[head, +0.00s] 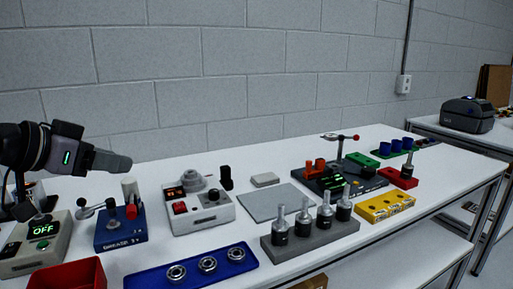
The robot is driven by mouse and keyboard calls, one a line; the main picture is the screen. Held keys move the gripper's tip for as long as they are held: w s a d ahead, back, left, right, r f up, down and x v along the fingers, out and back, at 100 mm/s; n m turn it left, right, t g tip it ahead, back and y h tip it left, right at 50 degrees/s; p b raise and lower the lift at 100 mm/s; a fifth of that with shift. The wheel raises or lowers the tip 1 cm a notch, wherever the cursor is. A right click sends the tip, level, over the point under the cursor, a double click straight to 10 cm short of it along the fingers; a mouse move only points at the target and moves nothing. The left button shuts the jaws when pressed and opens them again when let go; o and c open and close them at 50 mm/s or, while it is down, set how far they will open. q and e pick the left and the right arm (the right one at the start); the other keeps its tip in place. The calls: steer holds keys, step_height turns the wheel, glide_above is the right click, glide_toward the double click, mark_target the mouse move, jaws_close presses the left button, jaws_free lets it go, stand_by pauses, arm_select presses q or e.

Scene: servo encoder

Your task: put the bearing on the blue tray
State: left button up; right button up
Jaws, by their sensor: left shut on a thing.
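The blue tray (150,281) lies at the front edge of the table, left of the middle. Three ring-shaped metal bearings show on it: a left one (177,273), a middle one (207,264) and a right one (236,254). My left gripper (127,163) reaches in from the left, above the table and well above and left of the tray. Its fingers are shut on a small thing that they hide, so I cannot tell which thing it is. My right gripper is not in view.
Below my left gripper stands a blue grease station (121,232), with a grey box reading OFF (40,245) beside it. A red bin (68,277) is at the front left. A white machine (199,212) and a grey rack (310,237) stand behind and right of the tray.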

arm_select(q)
steer(key=s+d+f+n+y+p, duration=0.1)
steer(key=f, duration=0.5)
steer(key=s+d+f+n+t+y+p, duration=0.1)
steer(key=s+d+f, duration=0.1)
steer(key=f, duration=0.4)
steer(key=s+d+f+n+y+p, duration=0.1)
steer(key=s+f, duration=0.1)
steer(key=f, duration=0.4)
steer(key=shift+s+d+n+t+y, duration=0.2)
steer(key=shift+d+n+t+y, duration=0.1)
steer(key=s, duration=0.1)
steer(key=s+f+n+y+p, duration=0.1)
steer(key=s, duration=0.1)
steer(key=s+f+n+y, duration=0.1)
steer(key=shift+s, duration=0.35)
steer(key=shift+s+a+y, duration=0.1)
steer(key=shift+s+y, duration=0.2)
steer(key=shift+s, duration=0.25)
